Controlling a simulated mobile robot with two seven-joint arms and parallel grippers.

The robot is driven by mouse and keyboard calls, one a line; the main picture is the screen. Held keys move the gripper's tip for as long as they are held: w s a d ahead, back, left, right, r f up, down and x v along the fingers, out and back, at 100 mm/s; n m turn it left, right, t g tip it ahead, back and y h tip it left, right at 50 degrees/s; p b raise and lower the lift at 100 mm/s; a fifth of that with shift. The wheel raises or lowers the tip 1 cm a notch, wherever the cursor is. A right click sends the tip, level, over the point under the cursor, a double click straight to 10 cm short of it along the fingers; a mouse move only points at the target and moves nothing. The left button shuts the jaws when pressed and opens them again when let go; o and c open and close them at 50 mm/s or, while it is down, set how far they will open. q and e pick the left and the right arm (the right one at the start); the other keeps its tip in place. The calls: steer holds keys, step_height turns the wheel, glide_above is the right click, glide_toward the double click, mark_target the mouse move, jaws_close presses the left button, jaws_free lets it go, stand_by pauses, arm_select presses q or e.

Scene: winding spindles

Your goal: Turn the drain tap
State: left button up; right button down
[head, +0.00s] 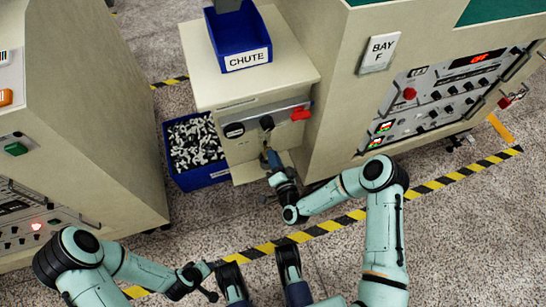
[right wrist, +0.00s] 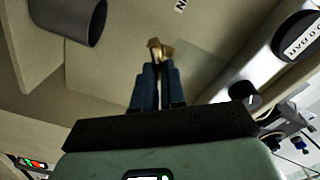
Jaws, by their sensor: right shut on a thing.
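My right gripper (head: 266,152) is at the front of the beige cabinet under the blue chute box, just below its grey control strip. In the right wrist view its two blue fingers (right wrist: 158,88) are close together, shut on a small brass-coloured piece (right wrist: 159,48) at their tips. This looks like the drain tap's handle; the rest of the tap is hidden or too small to tell. My left gripper (head: 202,281) is low in the head view, away from the cabinet, and its fingers are not clear.
A blue bin (head: 180,178) full of small parts stands on the floor left of the cabinet. The strip bears a black knob (head: 267,122) and a red handle (head: 301,114). The Bay F machine (head: 338,110) stands close on the right. Striped tape (head: 330,226) crosses the open floor.

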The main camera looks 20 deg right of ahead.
arm_select(q)
steer(key=shift+s+f, duration=0.25)
steer(key=shift+s, duration=0.05)
arm_select(e)
steer(key=shift+f+m, duration=0.2)
steer(key=shift+m, duration=1.55)
steer(key=shift+f+m, duration=0.2)
steer(key=shift+m, duration=1.55)
steer(key=c, duration=1.2)
jaws_free()
steer(key=shift+d, duration=0.1)
arm_select(q)
steer(key=r, duration=0.1)
steer(key=d+r+p, duration=0.1)
steer(key=w+r+p, duration=0.1)
steer(key=r, duration=0.1)
steer(key=shift+d, duration=0.25)
arm_select(e)
steer(key=s, duration=1.3)
steer(key=shift+s+d, duration=0.2)
steer(key=shift+s, duration=0.05)
